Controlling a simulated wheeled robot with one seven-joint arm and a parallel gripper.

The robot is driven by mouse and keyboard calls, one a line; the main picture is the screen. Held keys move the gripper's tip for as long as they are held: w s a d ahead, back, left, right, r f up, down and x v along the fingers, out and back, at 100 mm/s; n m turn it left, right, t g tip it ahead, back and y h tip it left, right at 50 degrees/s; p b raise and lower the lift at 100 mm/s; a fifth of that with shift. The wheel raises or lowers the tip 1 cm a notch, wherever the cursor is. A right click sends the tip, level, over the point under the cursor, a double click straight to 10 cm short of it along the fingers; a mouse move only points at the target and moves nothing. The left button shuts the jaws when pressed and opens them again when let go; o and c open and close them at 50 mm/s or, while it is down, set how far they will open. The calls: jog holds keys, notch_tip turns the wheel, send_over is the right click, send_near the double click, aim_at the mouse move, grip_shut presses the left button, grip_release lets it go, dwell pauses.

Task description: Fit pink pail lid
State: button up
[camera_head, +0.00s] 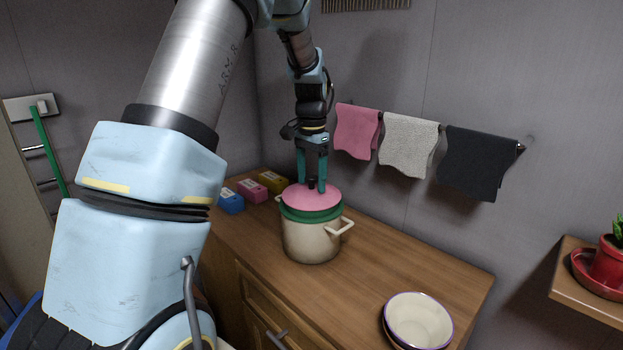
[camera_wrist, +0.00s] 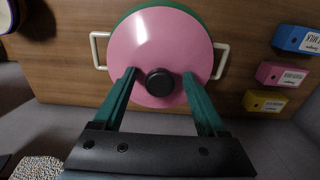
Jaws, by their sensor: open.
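The pink lid (camera_head: 318,201) with a dark round knob lies on top of a cream pail (camera_head: 310,240) that has a green band (camera_head: 312,215) at its rim. My gripper (camera_head: 312,188) is above the lid, pointing down. In the wrist view my gripper (camera_wrist: 160,80) is open, with one teal finger on each side of the knob and a gap at both sides.
Small blue (camera_head: 230,201), pink (camera_head: 252,190) and yellow (camera_head: 273,181) boxes stand behind the pail on the left. A cream bowl (camera_head: 418,320) sits at the front right of the wooden counter (camera_head: 375,265). Towels hang from a wall rail (camera_head: 443,127) behind. Counter between pail and bowl is clear.

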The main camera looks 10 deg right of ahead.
notch_tip(320, 180, up, 11)
jog(key=b, duration=0.2)
jog(key=s+a+f+n, duration=0.5)
jog(key=s+a, duration=0.4)
jog(key=a, duration=0.2)
jog(key=s+a+f+n+t, duration=0.1)
jog(key=s+a+f+n, duration=0.4)
jog(key=s+a+f, duration=0.3)
jog(key=s+a, duration=0.1)
jog(key=a, duration=0.1)
jog(key=shift+s+a+f+t, duration=0.15)
jog(key=shift+a+f+t, duration=0.15)
jog(key=shift+a, duration=0.05)
